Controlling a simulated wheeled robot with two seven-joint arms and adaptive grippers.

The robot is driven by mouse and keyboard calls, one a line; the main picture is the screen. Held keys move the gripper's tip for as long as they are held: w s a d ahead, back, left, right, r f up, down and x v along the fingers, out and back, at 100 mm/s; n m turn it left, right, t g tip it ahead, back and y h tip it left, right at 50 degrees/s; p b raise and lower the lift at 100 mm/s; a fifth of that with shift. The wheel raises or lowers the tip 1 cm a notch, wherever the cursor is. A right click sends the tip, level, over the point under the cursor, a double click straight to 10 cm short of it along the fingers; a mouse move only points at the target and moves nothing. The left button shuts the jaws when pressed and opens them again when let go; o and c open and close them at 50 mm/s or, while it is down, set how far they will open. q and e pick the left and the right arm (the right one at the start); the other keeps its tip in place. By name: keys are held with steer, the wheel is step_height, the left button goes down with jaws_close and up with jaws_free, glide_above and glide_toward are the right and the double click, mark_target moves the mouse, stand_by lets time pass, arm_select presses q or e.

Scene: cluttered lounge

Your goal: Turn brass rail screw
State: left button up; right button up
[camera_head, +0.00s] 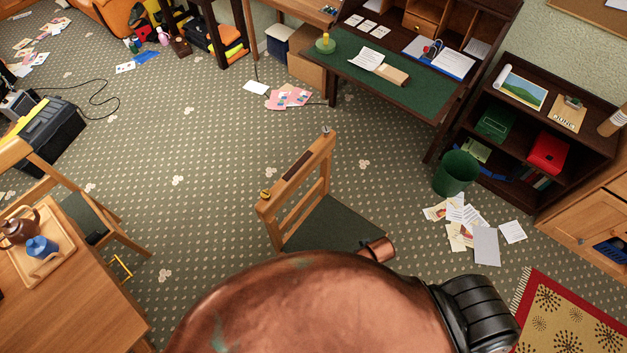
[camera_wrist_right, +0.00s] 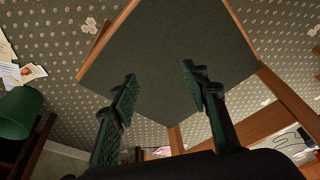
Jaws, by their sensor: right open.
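The brass rail screw (camera_head: 265,195) is a small gold-coloured knob at the left end of the top rail of a wooden chair (camera_head: 297,180). A dark strip lies along that rail. The chair has a dark green seat (camera_head: 330,225). My right gripper (camera_wrist_right: 158,82) shows in the right wrist view with its two green-padded fingers apart and nothing between them. It faces the dark green chair seat (camera_wrist_right: 180,45); contact cannot be judged. The screw is not visible in that view. Neither gripper can be made out in the head view, and my left gripper is not seen.
A green bin (camera_head: 456,173) and loose papers (camera_head: 486,246) are right of the chair. A desk with a green top (camera_head: 390,90) stands behind. A wooden table (camera_head: 70,310) and another chair (camera_head: 85,215) are at left. Patterned carpet between them is mostly clear.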

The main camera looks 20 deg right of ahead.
steer(key=w+a+r+n+y+p, duration=0.1)
steer(key=w+a+r+y+p, duration=0.1)
steer(key=w+a+r, duration=0.7)
step_height(320, 180, up, 32)
steer(key=n+g+h+p, duration=0.2)
steer(key=n+g+p, duration=0.1)
steer(key=n+p, duration=0.3)
glide_above(265, 193)
steer(key=shift+s+a+n+b, duration=0.2)
steer(key=shift+s+n+b, duration=0.2)
steer(key=shift+n, duration=0.1)
steer(key=shift+w+d+r+h, duration=0.15)
steer(key=shift+w+r+h, duration=0.05)
steer(key=shift+h, duration=0.1)
steer(key=shift+w+d, duration=0.15)
steer(key=shift+f, duration=0.3)
step_height(265, 193, down, 7)
steer(key=shift+p, duration=0.4)
